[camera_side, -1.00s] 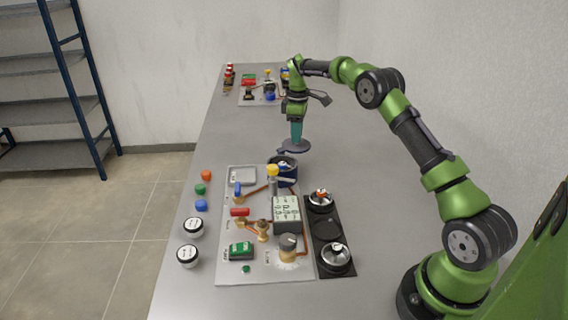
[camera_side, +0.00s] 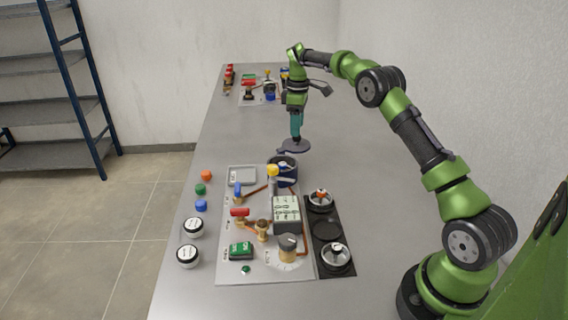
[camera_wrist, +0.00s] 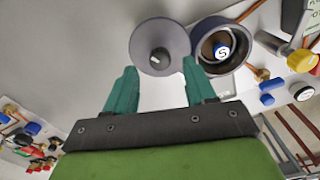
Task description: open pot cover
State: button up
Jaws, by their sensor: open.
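The pot cover (camera_side: 306,147) is a round grey disc with a dark knob (camera_wrist: 159,57). It lies on the table just behind the pot in the side view, apart from the pot's mouth. The dark blue pot (camera_side: 285,180) is uncovered; in the wrist view the pot (camera_wrist: 201,37) shows a round blue and white piece marked S (camera_wrist: 221,48) inside. My gripper (camera_side: 296,137) is open above the cover. In the wrist view its teal fingertips (camera_wrist: 160,72) are on either side of the knob, slightly short of it. Whether cover and pot rims touch is hard to tell.
A grey panel (camera_side: 225,270) with valves, knobs and a green box stands in front of the pot.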

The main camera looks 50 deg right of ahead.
jog(key=shift+r, duration=2.25)
jog(key=shift+w+d+f+m, duration=0.15)
jog(key=shift+m, duration=0.35)
jog(key=shift+s+a+f+m, duration=0.25)
jog(key=shift+f+m, duration=0.25)
jog(key=shift+m, duration=0.05)
jog(key=shift+s+a+f+m, duration=0.2)
jog(key=shift+s+f+m, duration=0.05)
jog(key=shift+f+m, duration=0.3)
jog(key=s+a+r+m+t+y, duration=0.1)
jog(key=s+a+r+m+t, duration=0.2)
jog(key=s+a, duration=0.9)
jog(key=s+a+r+m+t+y, duration=0.1)
jog(key=s+a+r+m+t, duration=0.2)
jog(key=s+a+r, duration=0.4)
jog(key=s+a+t, duration=0.1)
jog(key=s+a, duration=0.4)
jog(key=s, duration=0.6)
jog(key=shift+a+r+m, duration=0.15)
jog(key=shift+a+m, duration=0.05)
jog(key=shift+m, duration=0.1)
jog(key=shift+w, duration=0.1)
